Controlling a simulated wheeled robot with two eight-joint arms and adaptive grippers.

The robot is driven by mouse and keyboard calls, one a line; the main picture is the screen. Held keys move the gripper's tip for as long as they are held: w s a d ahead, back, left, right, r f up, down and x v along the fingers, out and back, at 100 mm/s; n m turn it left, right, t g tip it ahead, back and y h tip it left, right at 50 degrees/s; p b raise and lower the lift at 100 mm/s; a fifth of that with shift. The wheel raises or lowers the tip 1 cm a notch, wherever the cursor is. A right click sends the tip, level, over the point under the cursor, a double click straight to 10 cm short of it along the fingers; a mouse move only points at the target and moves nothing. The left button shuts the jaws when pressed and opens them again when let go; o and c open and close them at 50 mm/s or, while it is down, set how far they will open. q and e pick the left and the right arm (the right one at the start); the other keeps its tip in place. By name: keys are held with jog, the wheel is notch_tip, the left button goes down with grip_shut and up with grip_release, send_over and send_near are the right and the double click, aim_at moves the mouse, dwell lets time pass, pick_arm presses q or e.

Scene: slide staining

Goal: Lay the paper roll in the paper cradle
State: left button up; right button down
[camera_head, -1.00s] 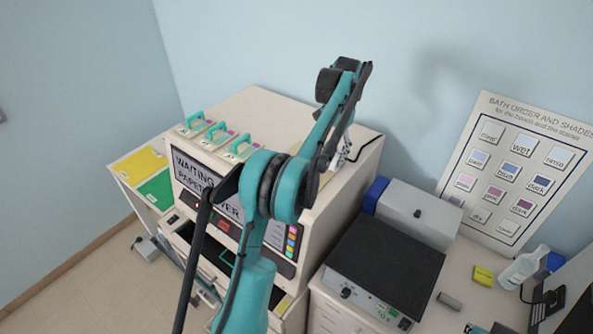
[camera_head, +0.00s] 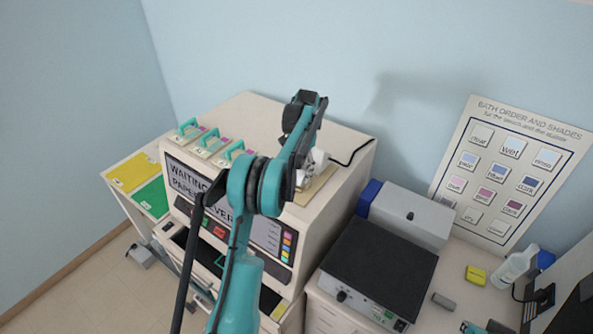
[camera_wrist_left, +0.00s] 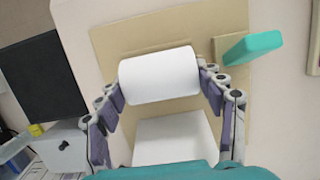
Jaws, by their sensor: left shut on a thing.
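The white paper roll (camera_wrist_left: 160,75) lies between the fingers of my left gripper (camera_wrist_left: 162,84) in the left wrist view, and the gripper is shut on it. Part of the roll (camera_head: 319,160) shows beside my left wrist in the head view. The roll is over a tan board, which looks like the paper cradle (camera_wrist_left: 110,40), on top of the cream machine. Whether the roll touches the cradle I cannot tell. A white flat piece (camera_wrist_left: 172,140) shows below the roll. Only a sliver of my right gripper (camera_head: 476,328) seems to show at the bottom edge, its jaws unclear.
The cream machine (camera_head: 335,215) carries several teal-handled pieces (camera_head: 188,128) at its left. A teal block (camera_wrist_left: 252,47) stands beside the roll. A black cable (camera_head: 352,152) runs behind the cradle. A black-topped device (camera_head: 382,265) and a grey box (camera_head: 412,214) stand to the right.

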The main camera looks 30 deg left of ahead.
pick_arm(q)
jog(key=shift+f, duration=0.1)
jog(key=o, duration=1.3)
jog(key=shift+o, duration=0.2)
